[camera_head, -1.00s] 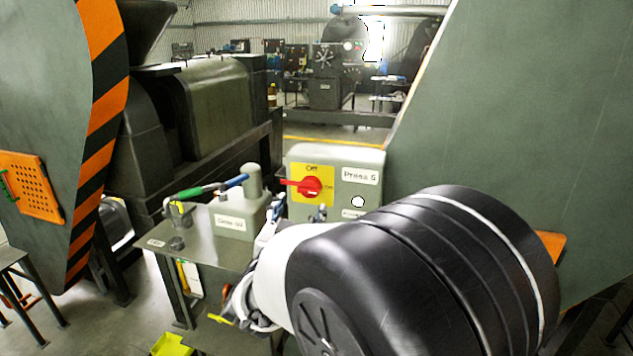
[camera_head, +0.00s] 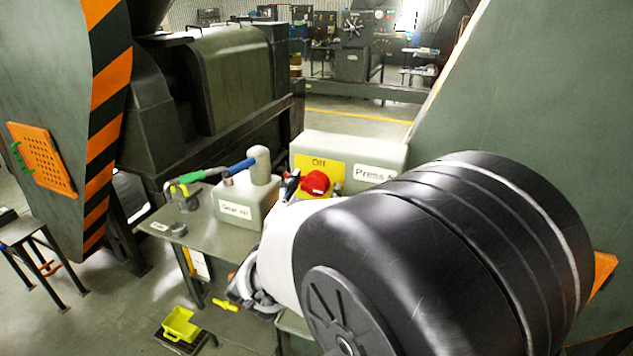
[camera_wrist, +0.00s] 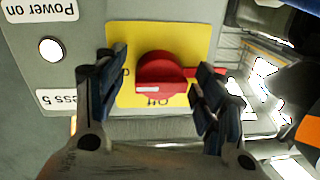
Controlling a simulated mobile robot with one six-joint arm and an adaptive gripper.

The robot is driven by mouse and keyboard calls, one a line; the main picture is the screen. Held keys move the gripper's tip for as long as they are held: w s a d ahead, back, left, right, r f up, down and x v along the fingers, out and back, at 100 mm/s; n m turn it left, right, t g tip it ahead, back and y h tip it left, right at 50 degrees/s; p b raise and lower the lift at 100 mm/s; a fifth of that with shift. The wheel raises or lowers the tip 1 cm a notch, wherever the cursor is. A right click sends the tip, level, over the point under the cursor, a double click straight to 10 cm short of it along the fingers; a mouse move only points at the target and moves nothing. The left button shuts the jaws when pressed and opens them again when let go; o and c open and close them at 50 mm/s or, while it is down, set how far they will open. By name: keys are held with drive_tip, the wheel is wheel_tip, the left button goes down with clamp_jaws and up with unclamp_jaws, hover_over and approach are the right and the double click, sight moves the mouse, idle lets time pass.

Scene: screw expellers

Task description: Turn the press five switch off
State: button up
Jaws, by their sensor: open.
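The press five switch is a red rotary knob (camera_head: 315,183) on a yellow plate (camera_head: 317,164), on the front of a grey box (camera_head: 350,148) labelled "Press 5". In the wrist view the knob (camera_wrist: 162,75) sits between the two fingers of my open gripper (camera_wrist: 162,88). One finger is on each side; I cannot tell whether either touches it. A pale mark on the knob lies on the side near the word "Off". Another label at the left is mostly hidden by a finger. In the head view my gripper (camera_head: 313,187) is partly hidden by my arm.
A round white light (camera_wrist: 50,50) labelled "Power on" is beside the yellow plate. Large grey machine walls stand left and right.

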drive_tip(key=shift+c, duration=0.4)
drive_tip(key=c, duration=1)
drive_tip(key=shift+o, duration=0.2)
drive_tip(key=shift+p, duration=0.45)
drive_tip(key=n+p, duration=0.2)
drive_tip(key=p, duration=0.1)
drive_tip(key=n+p, duration=0.1)
drive_tip(key=shift+r+n, duration=0.25)
drive_tip(key=shift+n, duration=0.15)
drive_tip(key=n+g+p, duration=0.1)
drive_tip(key=n+p, duration=0.4)
drive_tip(key=p, duration=0.1)
drive_tip(key=shift+d+r+p, duration=0.1)
drive_tip(key=shift+p, duration=0.3)
drive_tip(key=n+h+p, duration=0.1)
drive_tip(key=n+p, duration=0.3)
drive_tip(key=p, duration=0.1)
drive_tip(key=shift+r, duration=0.1)
drive_tip(key=n+p, duration=0.3)
drive_tip(key=n, duration=0.1)
